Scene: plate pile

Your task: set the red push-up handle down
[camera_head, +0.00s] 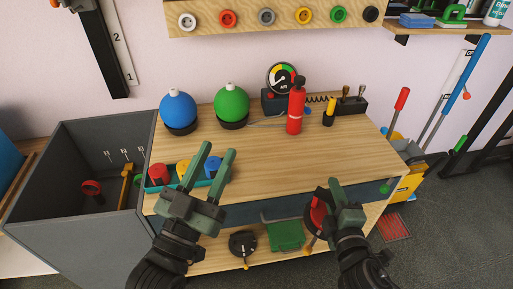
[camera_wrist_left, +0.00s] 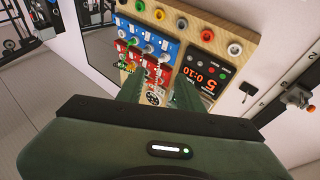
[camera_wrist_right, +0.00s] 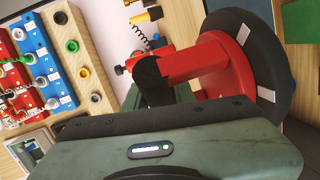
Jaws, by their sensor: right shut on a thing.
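The red push-up handle shows in the head view (camera_head: 316,214) and the right wrist view (camera_wrist_right: 205,60), with a round black base turned sideways. My right gripper (camera_head: 338,190) is shut on it, holding it at the front right edge of the wooden bench (camera_head: 300,165). The fingers and my wrist hide part of the handle. My left gripper (camera_head: 214,155) is open and empty above the bench's front left edge; its parted fingers also show in the left wrist view (camera_wrist_left: 158,95).
A blue ball (camera_head: 178,107), a green ball (camera_head: 231,100) and a red bottle (camera_head: 296,108) stand at the back. A teal tray (camera_head: 152,188) is at the front left. A grey bin (camera_head: 60,150) stands left. The lower shelf holds a green case (camera_head: 286,236). The bench's middle is clear.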

